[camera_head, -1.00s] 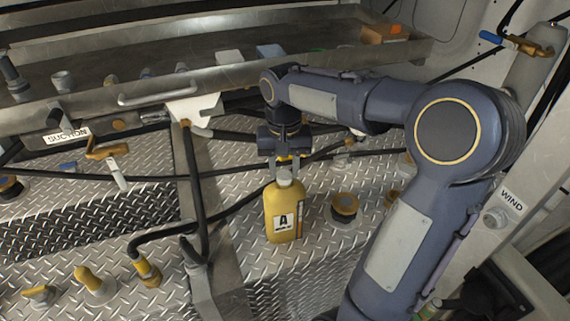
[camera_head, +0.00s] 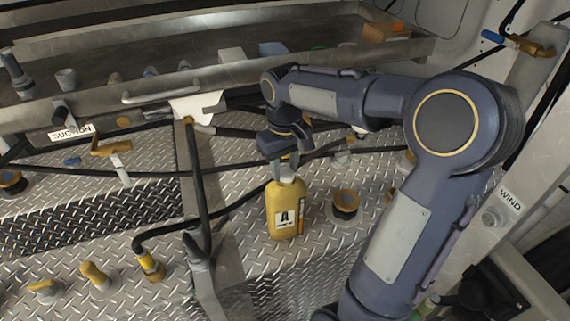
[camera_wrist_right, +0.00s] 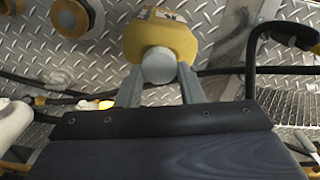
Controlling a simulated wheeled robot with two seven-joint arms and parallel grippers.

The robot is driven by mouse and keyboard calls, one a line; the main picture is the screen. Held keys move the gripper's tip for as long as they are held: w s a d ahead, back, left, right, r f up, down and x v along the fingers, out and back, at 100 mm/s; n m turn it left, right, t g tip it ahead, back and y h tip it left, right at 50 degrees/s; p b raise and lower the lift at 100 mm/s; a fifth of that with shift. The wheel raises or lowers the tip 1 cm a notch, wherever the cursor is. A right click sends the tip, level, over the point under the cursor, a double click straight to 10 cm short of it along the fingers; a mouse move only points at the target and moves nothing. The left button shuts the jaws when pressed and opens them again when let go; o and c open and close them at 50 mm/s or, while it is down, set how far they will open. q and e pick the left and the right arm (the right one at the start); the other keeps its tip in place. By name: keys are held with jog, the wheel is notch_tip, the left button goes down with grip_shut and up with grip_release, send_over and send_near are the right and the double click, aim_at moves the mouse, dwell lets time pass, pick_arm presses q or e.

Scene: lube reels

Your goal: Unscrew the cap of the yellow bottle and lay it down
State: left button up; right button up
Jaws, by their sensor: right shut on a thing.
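The yellow bottle (camera_head: 285,208) with an "A" label stands upright on the diamond-plate floor in the middle of the head view. It also shows in the right wrist view (camera_wrist_right: 172,38). Its grey cap (camera_wrist_right: 158,66) is on top of the bottle, between the fingers of my right gripper (camera_wrist_right: 158,80). My right gripper (camera_head: 285,172) reaches down from above and is shut on the cap. In the head view the fingers partly hide the cap. I cannot tell how far the cap is unscrewed. My left gripper is not in view.
A brown-and-black capped fitting (camera_head: 346,204) stands close right of the bottle. A black hose (camera_head: 215,218) runs just left of it. A metal tray shelf (camera_head: 170,112) spans behind the gripper. Yellow fittings (camera_head: 97,276) stand at the lower left.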

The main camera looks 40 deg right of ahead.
jog(key=n, duration=0.3)
jog(key=shift+s+a+f+p, duration=0.15)
jog(key=shift+f+p, duration=0.05)
jog(key=shift+p, duration=0.15)
jog(key=shift+f+n, duration=0.1)
jog(key=shift+n, duration=0.7)
jog(key=n+p, duration=0.1)
jog(key=n, duration=0.2)
jog(key=shift+a+n, duration=0.15)
jog(key=shift+n, duration=0.15)
jog(key=shift+s+n, duration=0.1)
jog(key=shift+n, duration=0.7)
